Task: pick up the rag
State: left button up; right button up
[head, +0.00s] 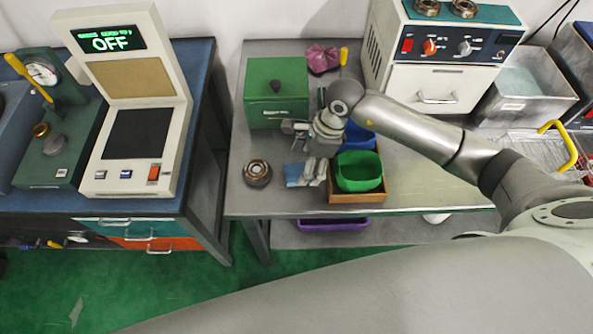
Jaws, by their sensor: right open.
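My right gripper (304,151) reaches in from the right over the middle of the table. Its fingers are spread, one toward the left and one toward the front by the blue piece. It holds nothing that I can see and is well apart from the pink rag. My left gripper is not in view.
A green box (276,93) stands left of my gripper. A bearing ring (257,173) lies at the front left. A wooden tray (356,197) holds a green bin (358,171), with a blue bin (357,136) behind. A white oven-like machine (437,60) stands at the back right.

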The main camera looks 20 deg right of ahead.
aim_at(297, 172)
jog(key=shift+w+a+f, duration=0.1)
jog(key=shift+w+f, duration=0.05)
jog(key=shift+f, duration=0.15)
jog(key=x, duration=0.1)
jog(key=p+x, duration=0.1)
jog(key=x, duration=0.2)
jog(key=shift+w+r+p, duration=0.1)
jog(key=shift+w+p, duration=0.15)
jog(key=shift+p, duration=0.15)
jog(key=shift+w+a+f, duration=0.1)
jog(key=shift+f, duration=0.25)
jog(key=shift+c, duration=0.2)
jog(key=c, duration=0.4)
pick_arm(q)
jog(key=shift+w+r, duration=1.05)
pick_arm(e)
jog(key=c, duration=0.5)
